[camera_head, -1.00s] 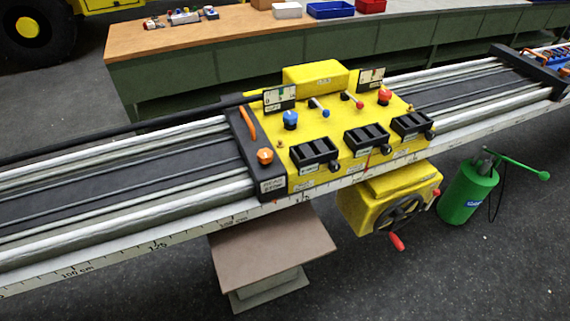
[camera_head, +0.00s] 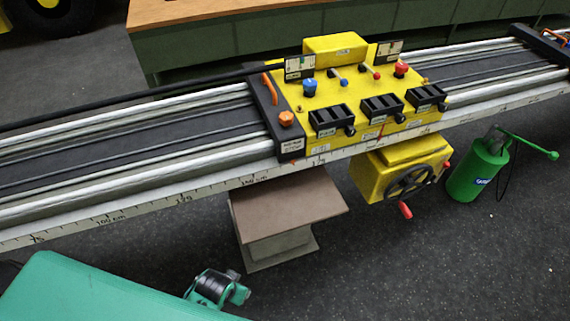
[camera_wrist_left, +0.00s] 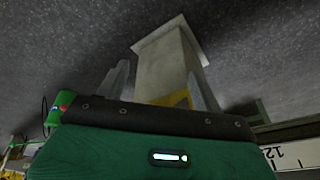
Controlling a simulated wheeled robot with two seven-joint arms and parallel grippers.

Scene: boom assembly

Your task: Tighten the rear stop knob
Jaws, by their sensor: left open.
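An orange knob (camera_head: 286,118) sits on the black stop block (camera_head: 291,146) at the left end of the yellow carriage. An orange lever (camera_head: 270,89) stands behind it on the same block. The small label on the block's front is too blurred to read. My left gripper (camera_wrist_left: 160,82) is open in the left wrist view, its two grey fingers apart with nothing held between them. In the head view my green left arm is at the bottom left, below the rail and well away from the knob. My right gripper is out of view.
The long rail with a scale (camera_head: 115,217) crosses the view. A pedestal (camera_head: 285,215) stands under it; it also shows beyond my fingers in the wrist view (camera_wrist_left: 165,65). A yellow box with a handwheel (camera_head: 408,182) hangs below. A green canister (camera_head: 478,170) stands right.

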